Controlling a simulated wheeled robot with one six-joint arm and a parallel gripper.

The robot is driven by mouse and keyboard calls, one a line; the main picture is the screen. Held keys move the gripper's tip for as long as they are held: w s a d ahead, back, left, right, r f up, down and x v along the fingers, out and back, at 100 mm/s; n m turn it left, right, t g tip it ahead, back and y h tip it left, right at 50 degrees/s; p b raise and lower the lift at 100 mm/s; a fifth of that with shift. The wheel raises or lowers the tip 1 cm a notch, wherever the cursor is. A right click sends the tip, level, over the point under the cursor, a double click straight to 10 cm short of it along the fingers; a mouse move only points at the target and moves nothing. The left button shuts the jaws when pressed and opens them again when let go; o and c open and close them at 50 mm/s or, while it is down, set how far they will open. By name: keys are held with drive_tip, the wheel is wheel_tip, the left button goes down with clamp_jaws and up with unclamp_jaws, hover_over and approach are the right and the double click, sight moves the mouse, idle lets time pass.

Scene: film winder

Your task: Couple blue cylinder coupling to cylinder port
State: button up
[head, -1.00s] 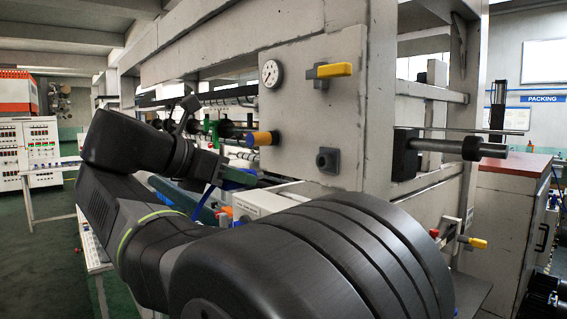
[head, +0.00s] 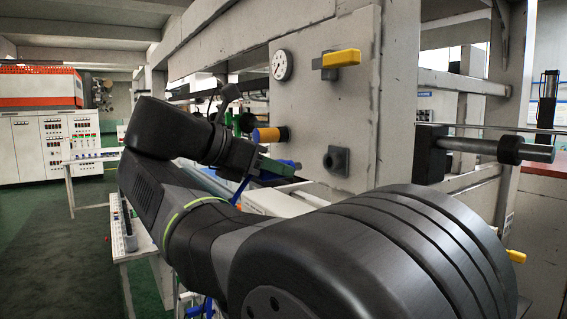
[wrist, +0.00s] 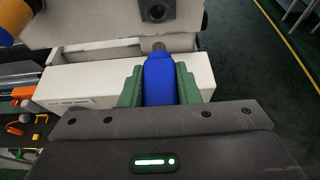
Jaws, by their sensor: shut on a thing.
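My gripper (wrist: 158,85) is shut on the blue coupling (wrist: 158,80), which sits between its two green fingers. The coupling's narrow grey tip points away from my wrist, towards the machine. In the head view my gripper (head: 274,167) is left of the machine panel, with a little of the blue coupling (head: 291,163) showing past the fingers. A dark grey square port (head: 337,160) with a round opening is on the panel. It also shows at the top of the wrist view (wrist: 155,9), ahead of the coupling tip and apart from it.
The panel carries a gauge (head: 283,65), a yellow-handled valve (head: 341,58) and an orange-yellow knob (head: 268,135) beside the port. A white box (wrist: 90,85) lies below the coupling. A dark bar (head: 490,148) sticks out at the right. Green floor (head: 60,240) is open at the left.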

drive_tip(key=w+d, duration=0.2)
drive_tip(key=d, duration=0.1)
drive_tip(key=shift+w+d, duration=0.6)
drive_tip(key=shift+d, duration=0.15)
drive_tip(key=shift+w+d, duration=0.1)
idle(0.5)
drive_tip(key=shift+w+d, duration=0.8)
drive_tip(key=shift+d, duration=0.3)
drive_tip(key=shift+w+d, duration=0.15)
drive_tip(key=shift+d, duration=0.05)
idle(0.5)
drive_tip(key=o, duration=1.1)
drive_tip(key=shift+c, duration=0.2)
drive_tip(key=shift+a, duration=0.1)
drive_tip(key=b+v, duration=0.1)
drive_tip(key=v, duration=1.2)
drive_tip(key=shift+s+a+b, duration=0.2)
drive_tip(key=shift+s+b, duration=0.1)
drive_tip(key=shift+b, duration=0.05)
